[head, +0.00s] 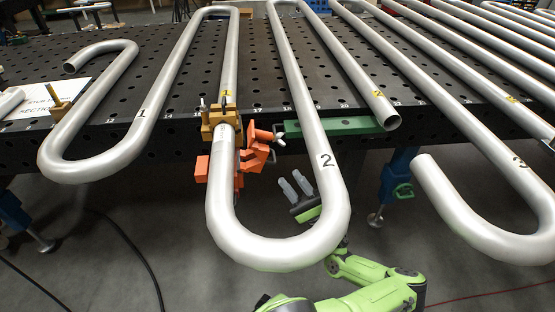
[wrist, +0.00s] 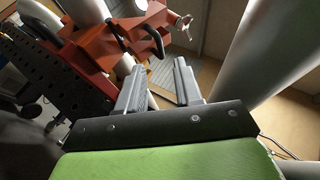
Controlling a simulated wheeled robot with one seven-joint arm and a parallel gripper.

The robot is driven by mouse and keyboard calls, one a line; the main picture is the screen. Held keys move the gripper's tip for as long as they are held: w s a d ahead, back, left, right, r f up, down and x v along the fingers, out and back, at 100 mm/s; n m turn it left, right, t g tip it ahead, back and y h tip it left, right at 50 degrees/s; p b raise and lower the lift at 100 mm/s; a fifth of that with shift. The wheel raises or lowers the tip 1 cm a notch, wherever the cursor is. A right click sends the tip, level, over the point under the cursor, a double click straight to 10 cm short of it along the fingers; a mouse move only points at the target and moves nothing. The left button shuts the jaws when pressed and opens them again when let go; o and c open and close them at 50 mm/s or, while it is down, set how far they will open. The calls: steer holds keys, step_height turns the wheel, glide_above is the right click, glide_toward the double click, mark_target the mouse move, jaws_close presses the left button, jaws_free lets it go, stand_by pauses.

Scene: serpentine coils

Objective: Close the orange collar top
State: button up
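Orange pieces show on both sides of the pipe, and the right-hand ones stick out at an angle with a small metal wing screw. The pipe hides part of the collar, so I cannot tell exactly how its top sits. In the wrist view the collar (wrist: 112,38) fills the upper left, with dark curved handles. My gripper (head: 291,180) is inside the pipe's U-bend, below and right of the collar, apart from it. Its fingers (wrist: 159,68) are spread and empty.
Pipe 2's U-bend surrounds my gripper on the left, right and front. The perforated black table (head: 180,92) carries more silver coils. A green bar (head: 335,127) lies at its edge, right of the collar. Open floor shows below.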

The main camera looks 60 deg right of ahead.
steer(key=x, duration=0.7)
steer(key=shift+r, duration=0.15)
steer(key=shift+c, duration=0.3)
jaws_close()
stand_by(0.7)
